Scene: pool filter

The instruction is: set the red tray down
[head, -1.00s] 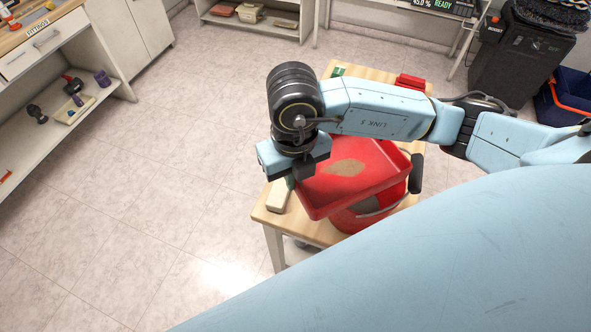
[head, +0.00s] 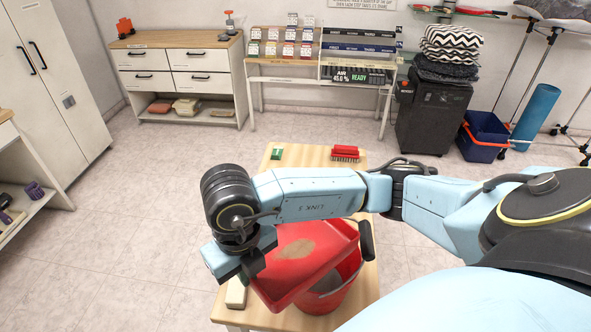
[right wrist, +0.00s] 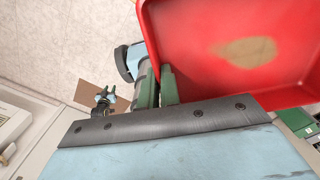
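The red tray (head: 290,278) hangs tilted above the wooden table (head: 305,155), with a tan patch of material on its floor. My right gripper (head: 250,268) is at the tray's left side and appears closed on its wall. In the right wrist view the tray (right wrist: 190,50) fills the upper right, with the green-and-dark fingers (right wrist: 158,88) close together at its near left edge. The exact contact is partly hidden.
A red bucket (head: 325,298) stands on the table under the tray, partly hidden by it. A pale block (head: 236,293) lies at the table's left edge. A green item (head: 277,154) and a red brush (head: 345,153) lie at the far end. Floor left of the table is clear.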

